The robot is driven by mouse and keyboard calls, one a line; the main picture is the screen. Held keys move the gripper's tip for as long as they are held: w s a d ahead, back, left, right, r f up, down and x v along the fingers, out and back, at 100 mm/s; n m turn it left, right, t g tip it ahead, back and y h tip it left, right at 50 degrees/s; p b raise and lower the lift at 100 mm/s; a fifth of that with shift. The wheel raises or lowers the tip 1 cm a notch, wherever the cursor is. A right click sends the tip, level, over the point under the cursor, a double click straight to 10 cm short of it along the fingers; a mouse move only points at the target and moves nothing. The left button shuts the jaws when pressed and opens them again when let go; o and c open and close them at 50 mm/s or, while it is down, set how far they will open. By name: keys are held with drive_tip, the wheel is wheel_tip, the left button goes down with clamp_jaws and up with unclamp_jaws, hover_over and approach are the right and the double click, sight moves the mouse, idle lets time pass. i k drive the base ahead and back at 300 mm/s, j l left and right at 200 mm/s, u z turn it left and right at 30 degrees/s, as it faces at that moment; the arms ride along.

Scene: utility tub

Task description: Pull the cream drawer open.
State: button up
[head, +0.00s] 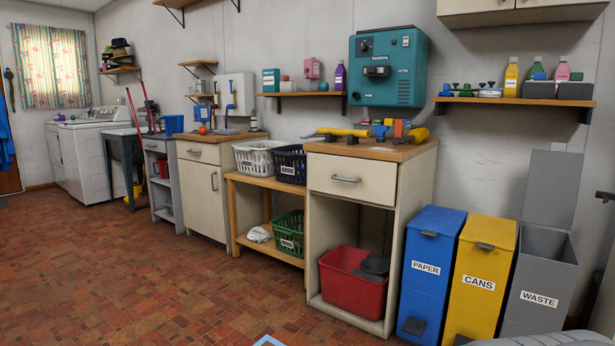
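A cream drawer (352,178) with a grey bar handle (346,180) sits at the top of an open cream cabinet (423,195), right of centre. My gripper is not in view.
A red tub (350,290) stands in the cabinet below the nearer drawer. Blue (432,245), yellow (483,255) and grey (540,270) bins stand to its right. Tools lie on the wooden top (375,152). The tiled floor (150,290) in front is clear.

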sight(368, 179)
drive_tip(key=i+j, duration=0.6)
drive_tip(key=i+j+z, duration=0.1)
drive_tip(key=i+j, duration=0.5)
drive_tip(key=j, duration=0.25)
